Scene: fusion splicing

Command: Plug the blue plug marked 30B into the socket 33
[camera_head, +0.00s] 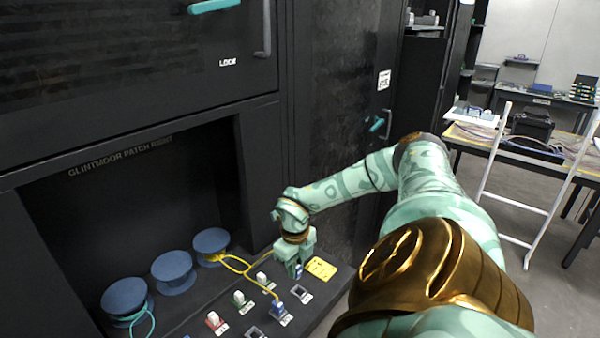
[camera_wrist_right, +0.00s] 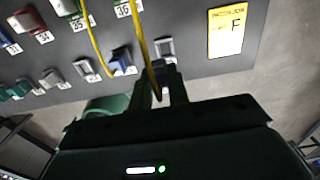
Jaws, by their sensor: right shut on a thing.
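My right gripper (camera_head: 297,262) is above the right end of the socket panel, its fingers pointing down. It is shut on a small blue plug (camera_head: 298,270), with a yellow cable (camera_wrist_right: 143,45) running to it. The wrist view shows the fingers (camera_wrist_right: 164,88) close around the plug, which is mostly hidden; its marking cannot be read. An empty grey socket (camera_wrist_right: 165,47) lies just beyond the fingers. Another blue plug (camera_head: 278,308) with a yellow cable sits in the panel nearby. Labels 34, 35 and 36 seem readable in the wrist view; I cannot make out 33. My left gripper is not in view.
The black panel (camera_head: 326,297) holds red (camera_head: 214,319), green (camera_head: 239,299) and white (camera_head: 262,278) plugs. Another empty socket (camera_head: 254,333) is at the front. A yellow card (camera_head: 321,268) lies at its right end. Blue spools (camera_head: 173,270) stand behind, inside the cabinet recess.

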